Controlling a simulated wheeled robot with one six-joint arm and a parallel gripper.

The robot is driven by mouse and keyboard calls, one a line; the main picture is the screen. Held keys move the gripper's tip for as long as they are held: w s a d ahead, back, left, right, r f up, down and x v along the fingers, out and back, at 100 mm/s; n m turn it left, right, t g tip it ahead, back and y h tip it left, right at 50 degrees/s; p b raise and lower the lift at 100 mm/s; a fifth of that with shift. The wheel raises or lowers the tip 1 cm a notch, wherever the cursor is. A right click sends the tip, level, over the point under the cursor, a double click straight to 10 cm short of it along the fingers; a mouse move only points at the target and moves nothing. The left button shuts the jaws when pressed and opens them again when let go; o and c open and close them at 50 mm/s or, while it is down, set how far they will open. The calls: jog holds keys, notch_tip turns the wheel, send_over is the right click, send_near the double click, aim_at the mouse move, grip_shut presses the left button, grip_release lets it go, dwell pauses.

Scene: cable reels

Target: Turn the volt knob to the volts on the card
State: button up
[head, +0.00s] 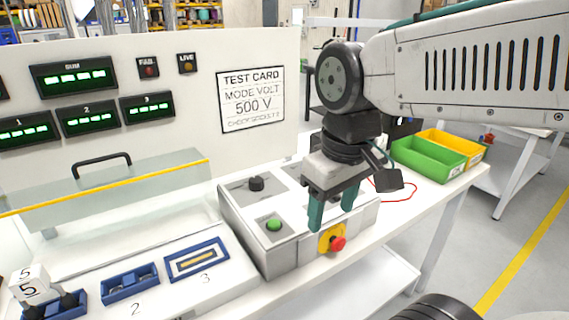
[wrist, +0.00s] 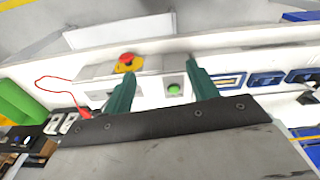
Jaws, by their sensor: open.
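The test card (head: 252,99) on the white panel reads TEST CARD, MODE VOLT, 500 V, with a smaller line below. A black knob (head: 256,184) stands on a light plate at the back left of the grey control box (head: 247,231). Its scale is too small to read, and I cannot tell whether it is the volt knob. My gripper (head: 332,220) is open and empty, fingers pointing down over the right part of the box, right of the knob and apart from it. It hides part of the box top. In the wrist view the open fingers (wrist: 160,76) also show.
The box carries a green button (head: 273,223) and a red emergency stop (head: 337,243) on yellow. Left are blue sockets (head: 130,283) and a clear cover with a black handle (head: 101,160). Green (head: 428,158) and yellow bins and a red cable (head: 402,198) lie right.

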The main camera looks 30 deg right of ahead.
jog(key=w+d+r+n, duration=0.1)
jog(key=w+d+n, duration=0.15)
jog(key=w, duration=0.35)
jog(key=w+d+r+n, duration=0.2)
jog(key=w+n, duration=0.1)
jog(key=w, duration=0.3)
jog(key=w+d+f+n, duration=0.2)
jog(key=w+d+n, duration=0.1)
jog(key=w, duration=0.3)
jog(key=w+d+f+n+g, duration=0.1)
jog(key=w+d+f+n, duration=0.1)
jog(key=w+d, duration=0.4)
jog(key=w+d+f+n, duration=0.2)
jog(key=w+d+n, duration=0.2)
jog(key=w, duration=0.4)
jog(key=shift+w+d+f+n+g, duration=0.2)
jog(key=shift+d+f+n+g, duration=0.1)
jog(key=shift+f+n, duration=0.1)
notch_tip(320, 180, down, 7)
jog(key=shift+r, duration=0.15)
jog(key=shift+s+f, duration=0.1)
jog(key=shift+f, duration=0.5)
jog(key=c, duration=1)
